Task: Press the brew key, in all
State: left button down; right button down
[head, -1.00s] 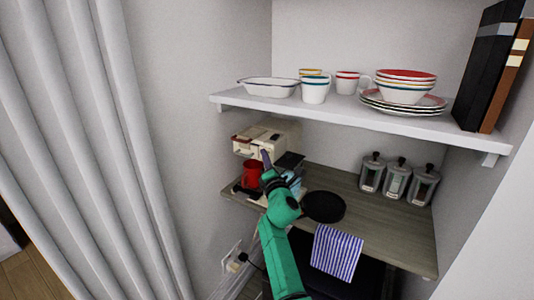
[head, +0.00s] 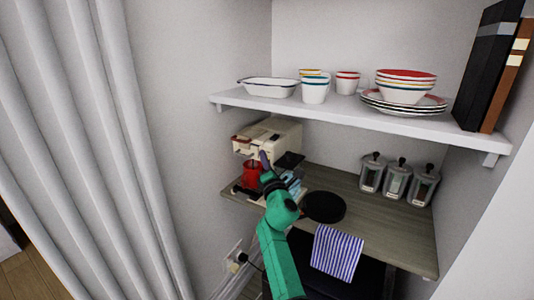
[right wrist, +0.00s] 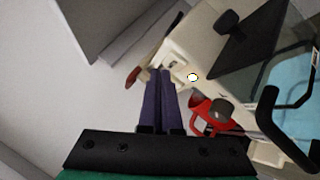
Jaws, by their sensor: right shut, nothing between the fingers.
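The cream coffee machine (head: 275,132) stands at the left end of the wooden shelf; its front also shows in the right wrist view (right wrist: 203,32). A small round lit yellow-white spot (right wrist: 192,77) is on its front; I cannot tell whether this is the brew key. A red mug (head: 251,172) stands under the machine's front and also shows in the right wrist view (right wrist: 203,113). My right gripper (head: 264,157) is shut and empty, its purple fingertips (right wrist: 164,74) at the machine's front, left of the lit spot. I cannot tell whether they touch. My left gripper is out of view.
A black pan (head: 324,207), a striped cloth (head: 337,252) and several grey canisters (head: 397,181) are on the wooden shelf (head: 378,228). The white shelf (head: 335,108) above holds dishes. A grey curtain (head: 80,150) hangs at left.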

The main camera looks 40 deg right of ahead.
jog(key=shift+a, duration=0.15)
jog(key=a, duration=0.1)
jog(key=s+a, duration=0.1)
jog(key=a, duration=0.2)
jog(key=shift+s+a, duration=0.3)
jog(key=shift+a, duration=0.1)
jog(key=shift+f, duration=0.1)
dwell(0.7)
